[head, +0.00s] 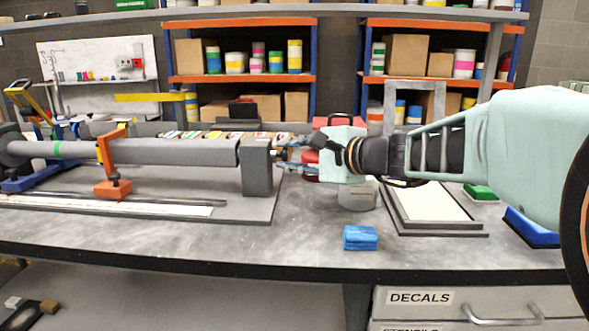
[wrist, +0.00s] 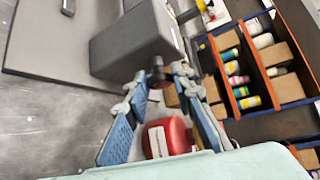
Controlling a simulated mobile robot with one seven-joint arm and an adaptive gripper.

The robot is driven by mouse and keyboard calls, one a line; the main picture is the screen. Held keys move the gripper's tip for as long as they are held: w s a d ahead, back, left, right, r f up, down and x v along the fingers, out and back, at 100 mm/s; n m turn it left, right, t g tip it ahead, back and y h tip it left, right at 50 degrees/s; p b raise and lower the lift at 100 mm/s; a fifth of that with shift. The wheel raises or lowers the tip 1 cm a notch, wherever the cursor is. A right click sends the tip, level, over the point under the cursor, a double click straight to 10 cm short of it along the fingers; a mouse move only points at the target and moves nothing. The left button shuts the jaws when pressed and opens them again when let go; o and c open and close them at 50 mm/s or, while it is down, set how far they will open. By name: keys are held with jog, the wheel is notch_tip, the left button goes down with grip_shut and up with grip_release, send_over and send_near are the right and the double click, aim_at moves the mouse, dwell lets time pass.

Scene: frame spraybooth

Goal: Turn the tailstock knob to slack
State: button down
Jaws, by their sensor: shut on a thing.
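The tailstock (head: 257,166) is a dark grey block at the right end of the long grey fixture. It also shows in the wrist view (wrist: 130,42). Its small dark knob (wrist: 158,72) sticks out toward my gripper, between the two fingertips. My gripper (head: 284,152) comes in from the right, level with the block's upper part. Its blue-padded fingers (wrist: 157,82) are shut on the knob from both sides. In the head view the fingers and wrist hide the knob.
A red labelled object (wrist: 168,137) shows between the fingers, behind the grip. A blue folded cloth (head: 360,238) lies on the bench front. A framed white panel (head: 432,203) lies to the right. An orange clamp support (head: 112,165) stands under the fixture's tube. The front bench strip is mostly clear.

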jog(key=shift+s+f+n+t+y+b, duration=0.1)
jog(key=shift+f+n+t+y+b, duration=0.1)
jog(key=shift+n+t+y, duration=0.4)
jog(key=shift+f+n+t+y+b, duration=0.1)
jog(key=shift+f+n+t+y, duration=0.15)
jog(key=shift+n+t, duration=0.65)
jog(key=c, duration=1.7)
grip_release()
jog(key=shift+r, duration=0.1)
jog(key=v, duration=0.7)
jog(key=shift+s+d, duration=0.15)
jog(key=shift+d, duration=0.05)
